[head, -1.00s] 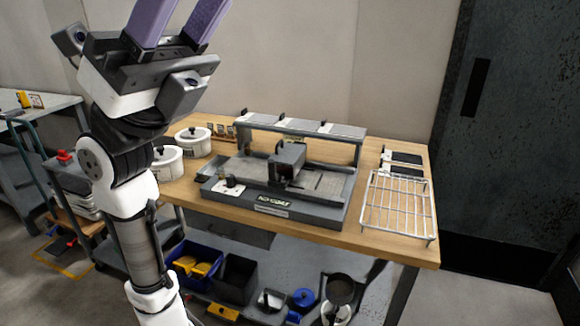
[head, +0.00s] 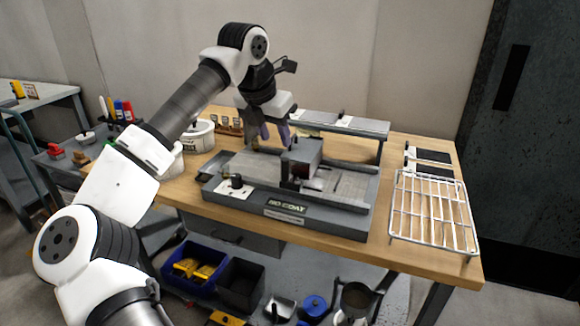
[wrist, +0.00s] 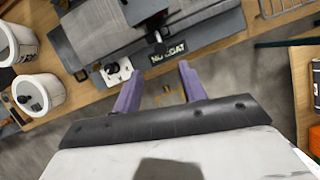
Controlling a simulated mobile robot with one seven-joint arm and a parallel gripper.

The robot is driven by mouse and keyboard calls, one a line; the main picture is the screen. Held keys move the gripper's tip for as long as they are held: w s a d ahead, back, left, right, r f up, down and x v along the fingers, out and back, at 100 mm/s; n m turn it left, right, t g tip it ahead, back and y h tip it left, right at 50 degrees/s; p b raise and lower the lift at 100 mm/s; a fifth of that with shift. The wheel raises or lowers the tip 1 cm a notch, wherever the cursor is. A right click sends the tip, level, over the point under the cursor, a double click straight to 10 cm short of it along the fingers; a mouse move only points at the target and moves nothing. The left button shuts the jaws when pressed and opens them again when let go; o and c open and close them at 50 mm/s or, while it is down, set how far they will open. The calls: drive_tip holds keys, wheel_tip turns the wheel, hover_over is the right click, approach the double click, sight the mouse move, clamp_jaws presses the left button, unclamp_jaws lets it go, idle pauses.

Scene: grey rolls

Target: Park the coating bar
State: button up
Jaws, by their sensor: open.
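The coater (head: 345,190), a grey flat-bed machine with a "NO COAT" label, stands on the wooden bench. A dark block-shaped carriage (head: 303,155) sits across its bed; the coating bar cannot be told apart from it. My gripper (head: 269,135) is open, its purple fingers pointing down behind and left of the carriage in the head view. Its fingertips are partly hidden there. In the wrist view my gripper (wrist: 157,80) is open and empty between the fingers, with the coater (wrist: 90,30) beyond the fingertips and the carriage (wrist: 146,10) at the top edge.
A raised grey shelf (head: 345,123) stands behind the coater. A wire rack (head: 430,212) and dark plates (head: 430,156) are at the right of the bench. A white lidded pot (head: 198,137) is at the left. Bins (head: 195,262) sit on the lower shelf.

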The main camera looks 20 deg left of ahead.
sight(287, 168)
drive_tip(key=p+x, duration=0.1)
drive_tip(key=x, duration=1.1)
drive_tip(key=shift+w+d, duration=0.1)
drive_tip(key=shift+w, duration=0.05)
clamp_jaws()
